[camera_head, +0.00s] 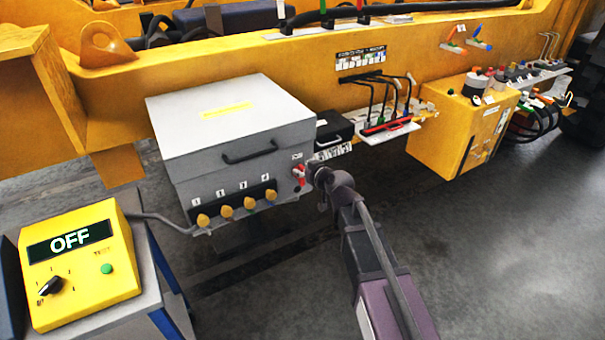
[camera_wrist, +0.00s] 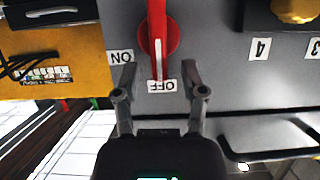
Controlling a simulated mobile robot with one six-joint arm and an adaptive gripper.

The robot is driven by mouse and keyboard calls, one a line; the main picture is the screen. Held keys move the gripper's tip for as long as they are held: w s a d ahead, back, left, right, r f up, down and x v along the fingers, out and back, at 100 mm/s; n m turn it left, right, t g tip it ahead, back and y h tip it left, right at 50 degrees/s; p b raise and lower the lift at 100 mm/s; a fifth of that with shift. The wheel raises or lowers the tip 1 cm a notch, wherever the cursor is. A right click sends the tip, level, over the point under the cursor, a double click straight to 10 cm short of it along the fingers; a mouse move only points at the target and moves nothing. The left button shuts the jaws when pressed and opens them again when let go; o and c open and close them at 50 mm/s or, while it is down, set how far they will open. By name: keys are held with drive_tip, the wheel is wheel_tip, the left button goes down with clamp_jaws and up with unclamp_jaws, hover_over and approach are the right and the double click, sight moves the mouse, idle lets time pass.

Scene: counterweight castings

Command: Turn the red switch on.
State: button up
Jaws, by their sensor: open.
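The red switch (camera_head: 299,172) is on the right end of the grey box's front face. In the wrist view, which looks upside down, its red handle (camera_wrist: 158,30) has a white line and points at the OFF label (camera_wrist: 162,86). The ON label (camera_wrist: 121,57) is to the left of the handle. My gripper (camera_wrist: 159,68) is open, with one finger on each side of the handle's tip in the picture; I see no contact. In the head view my gripper (camera_head: 314,177) is just right of the switch and hides part of that area.
The grey box (camera_head: 165,135) has a black handle (camera_head: 250,152) and several yellow knobs (camera_head: 226,211) left of the switch. A black box (camera_head: 334,127) and a cable rack (camera_head: 390,131) are close on the right. A yellow control box reading OFF (camera_head: 115,270) stands at front left.

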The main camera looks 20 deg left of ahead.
drive_tip(key=shift+x, duration=0.8)
clamp_jaws()
drive_tip(key=shift+s+d, duration=0.1)
drive_tip(key=f+m+g+y+b, duration=0.1)
drive_tip(key=m+y+b, duration=0.1)
drive_tip(key=m+b, duration=0.1)
drive_tip(key=w+d+f+m+g+y+b, duration=0.1)
drive_tip(key=m+y+b, duration=0.1)
drive_tip(key=m+b, duration=0.2)
drive_tip(key=w+f+m+g+y+b, duration=0.1)
drive_tip(key=m+y+b, duration=0.2)
drive_tip(key=m, duration=0.3)
drive_tip(key=shift+d, duration=0.25)
idle(0.3)
drive_tip(key=shift+r, duration=0.1)
idle(0.4)
